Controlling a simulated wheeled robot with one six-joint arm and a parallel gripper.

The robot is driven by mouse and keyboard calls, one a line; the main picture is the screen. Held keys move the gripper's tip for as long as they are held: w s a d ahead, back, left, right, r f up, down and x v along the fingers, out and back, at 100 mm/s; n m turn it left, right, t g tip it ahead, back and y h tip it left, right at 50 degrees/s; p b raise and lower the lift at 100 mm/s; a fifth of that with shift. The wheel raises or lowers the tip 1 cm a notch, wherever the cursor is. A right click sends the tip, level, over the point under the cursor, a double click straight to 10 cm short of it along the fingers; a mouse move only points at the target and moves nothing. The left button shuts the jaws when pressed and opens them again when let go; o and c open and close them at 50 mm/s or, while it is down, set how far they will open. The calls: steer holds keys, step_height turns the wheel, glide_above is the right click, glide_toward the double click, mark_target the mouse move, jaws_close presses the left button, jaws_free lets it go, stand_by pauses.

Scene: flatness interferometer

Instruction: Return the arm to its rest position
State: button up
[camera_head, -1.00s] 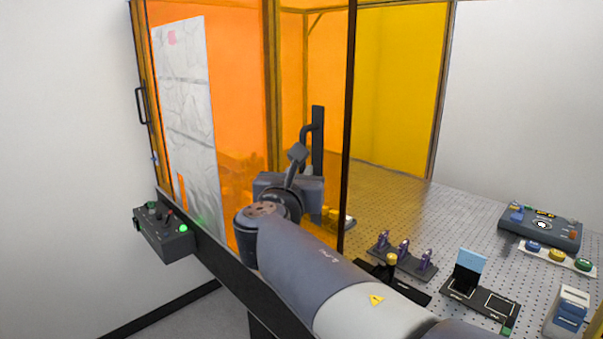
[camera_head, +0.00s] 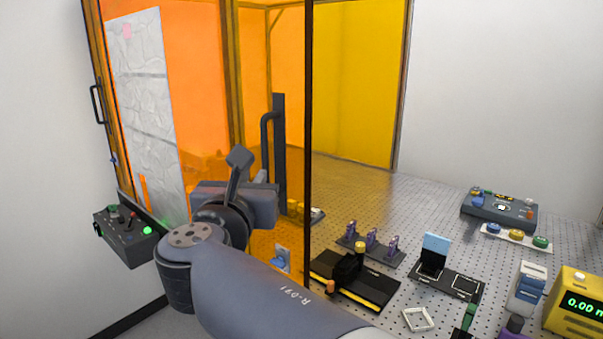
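My arm (camera_head: 270,300) reaches up from the lower middle, in front of the orange enclosure panel. At its end, my gripper (camera_head: 238,165) shows as a dark block with a finger-like piece pointing up. I see it from behind and the side. The gap between the fingertips is hidden, so I cannot tell whether it is open or shut. No held object is visible. The gripper is left of the black panel edge and appears clear of the bench items.
The orange enclosure (camera_head: 200,90) and black control box (camera_head: 125,235) are close to the arm. The perforated bench (camera_head: 400,205) holds a black stage (camera_head: 355,280), purple-topped mounts (camera_head: 371,240), a grey device (camera_head: 500,208) and a yellow meter (camera_head: 575,305). Bare bench lies behind the mounts.

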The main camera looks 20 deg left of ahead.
mark_target(267, 160)
steer(key=w+p, duration=0.1)
steer(key=w, duration=0.2)
steer(key=w+a, duration=0.1)
steer(key=w, duration=0.2)
steer(key=w+p, duration=0.1)
steer(key=w, duration=0.2)
steer(key=shift+w+a+p, duration=0.25)
steer(key=shift+a+p, duration=0.05)
steer(key=shift+a, duration=0.1)
steer(key=shift+w+a, duration=0.1)
steer(key=shift+w, duration=0.3)
steer(key=shift+s+d, duration=0.15)
steer(key=shift+d, duration=0.15)
steer(key=shift+a, duration=0.1)
